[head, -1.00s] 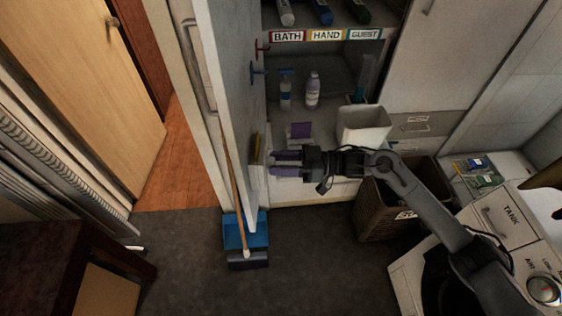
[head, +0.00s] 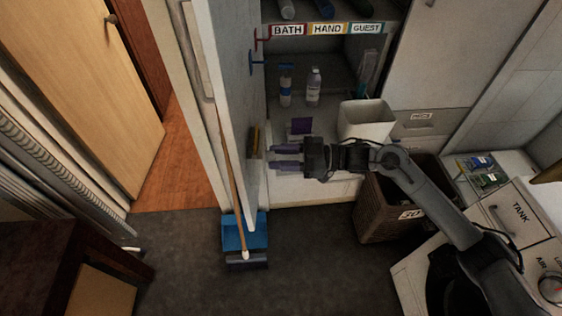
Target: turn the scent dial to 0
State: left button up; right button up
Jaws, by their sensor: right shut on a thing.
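My right gripper (head: 272,157) reaches in from the right, its two fingers pointing left at the side panel (head: 240,100). The fingertips are at the panel's face, just right of and below a small yellow and dark object (head: 255,140) mounted there. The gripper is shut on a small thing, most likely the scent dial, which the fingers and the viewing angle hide. No dial marking or number can be read. My left gripper is not in view.
A white bin (head: 365,120), two bottles (head: 314,86) and a purple item (head: 300,126) stand behind the gripper. A wicker basket (head: 385,215) is below my arm. A broom and blue dustpan (head: 243,232) lean by the panel. The dark floor is clear in front.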

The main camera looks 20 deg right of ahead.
jog(key=n+t+b, duration=0.1)
jog(key=n+b, duration=2.7)
jog(key=n, duration=0.3)
jog(key=shift+s, duration=0.1)
jog(key=shift+n, duration=0.3)
jog(key=o, duration=1)
jog(key=shift+o, duration=0.2)
